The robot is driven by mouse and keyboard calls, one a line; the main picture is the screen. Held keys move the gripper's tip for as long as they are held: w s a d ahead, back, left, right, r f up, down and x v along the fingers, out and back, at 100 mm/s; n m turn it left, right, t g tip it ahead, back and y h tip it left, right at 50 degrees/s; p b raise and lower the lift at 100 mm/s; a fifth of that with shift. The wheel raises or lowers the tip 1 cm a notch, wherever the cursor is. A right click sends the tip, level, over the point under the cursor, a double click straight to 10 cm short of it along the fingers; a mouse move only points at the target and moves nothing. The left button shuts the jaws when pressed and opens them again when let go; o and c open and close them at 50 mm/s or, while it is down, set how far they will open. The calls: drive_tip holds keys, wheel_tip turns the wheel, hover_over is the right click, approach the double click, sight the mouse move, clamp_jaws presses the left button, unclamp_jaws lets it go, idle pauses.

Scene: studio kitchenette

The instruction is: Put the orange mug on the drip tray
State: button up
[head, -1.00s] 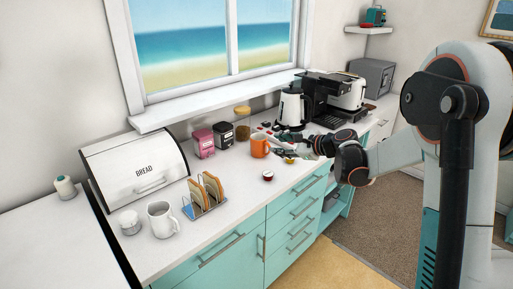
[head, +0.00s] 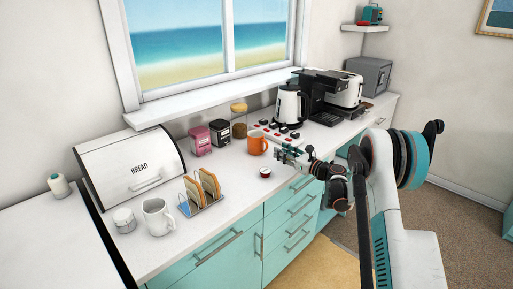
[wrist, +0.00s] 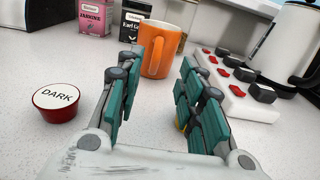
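The orange mug (head: 257,143) stands upright on the white counter, in front of the dark tea canister. In the wrist view the mug (wrist: 167,40) is ahead, between the two fingers, its handle facing my gripper. My gripper (head: 280,149) is open and empty, apart from the mug and just to its right in the head view; its teal-padded fingers spread wide in the wrist view (wrist: 152,95). The black coffee machine (head: 322,90) stands farther back along the counter, with a dark drip tray (head: 329,119) low at its front.
A red capsule lidded "DARK" (wrist: 58,98) sits left of my fingers. Pink (head: 200,140) and black (head: 221,132) canisters stand behind the mug. A toast rack (head: 203,192) is at the left.

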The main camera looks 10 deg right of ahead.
sight(267, 146)
drive_tip(key=x, duration=0.4)
drive_tip(key=shift+b, duration=0.35)
drive_tip(key=x, duration=0.1)
drive_tip(key=b+x, duration=0.2)
drive_tip(key=x, duration=0.1)
drive_tip(key=shift+s+a+f, duration=0.1)
drive_tip(key=shift+a+f, duration=0.15)
drive_tip(key=shift+f, duration=0.15)
drive_tip(key=shift+w+a+r, duration=0.15)
drive_tip(key=shift+w+a, duration=0.15)
drive_tip(key=shift+w, duration=0.15)
clamp_jaws()
